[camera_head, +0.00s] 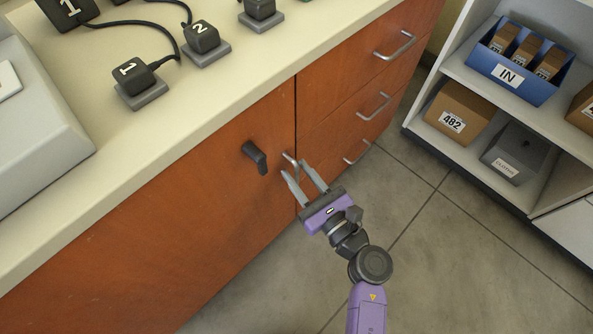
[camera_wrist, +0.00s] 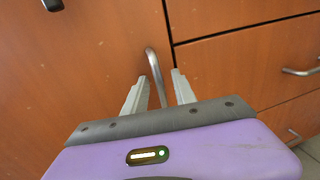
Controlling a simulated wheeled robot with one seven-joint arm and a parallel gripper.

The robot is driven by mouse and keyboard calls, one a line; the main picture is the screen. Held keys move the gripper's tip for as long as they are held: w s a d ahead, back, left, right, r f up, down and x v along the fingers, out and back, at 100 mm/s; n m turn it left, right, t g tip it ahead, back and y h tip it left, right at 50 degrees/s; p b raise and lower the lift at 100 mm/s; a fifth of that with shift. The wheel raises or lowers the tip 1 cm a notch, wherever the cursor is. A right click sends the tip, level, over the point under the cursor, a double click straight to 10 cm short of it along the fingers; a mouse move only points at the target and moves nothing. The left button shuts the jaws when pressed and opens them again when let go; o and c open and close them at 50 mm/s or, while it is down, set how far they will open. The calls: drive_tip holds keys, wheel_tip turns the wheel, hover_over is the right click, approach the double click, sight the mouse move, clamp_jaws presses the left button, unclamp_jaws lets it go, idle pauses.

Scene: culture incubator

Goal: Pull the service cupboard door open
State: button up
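The service cupboard door (camera_head: 215,215) is an orange-brown wood panel in the front of the counter, and it looks flush with the front. It also fills the left of the wrist view (camera_wrist: 90,60). A bent metal handle (camera_head: 289,158) is on the door near its right edge. In the wrist view the handle (camera_wrist: 152,62) runs upright, with its lower part between my fingers. A dark turn-latch (camera_head: 255,157) is left of the handle. My gripper (camera_head: 296,168) is open, its fingers either side of the handle; I cannot tell whether they touch it.
Drawers with metal handles (camera_head: 372,106) are right of the door. The counter top (camera_head: 215,92) bears several dark numbered blocks. A shelf unit at right holds a blue IN bin (camera_head: 510,75), a brown box (camera_head: 457,116) and a grey box (camera_head: 515,153). The tiled floor (camera_head: 440,260) is clear.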

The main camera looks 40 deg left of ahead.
drive_tip(key=shift+w+a, duration=0.15)
drive_tip(key=shift+a, duration=0.3)
drive_tip(key=shift+c, duration=0.4)
clamp_jaws()
idle(0.8)
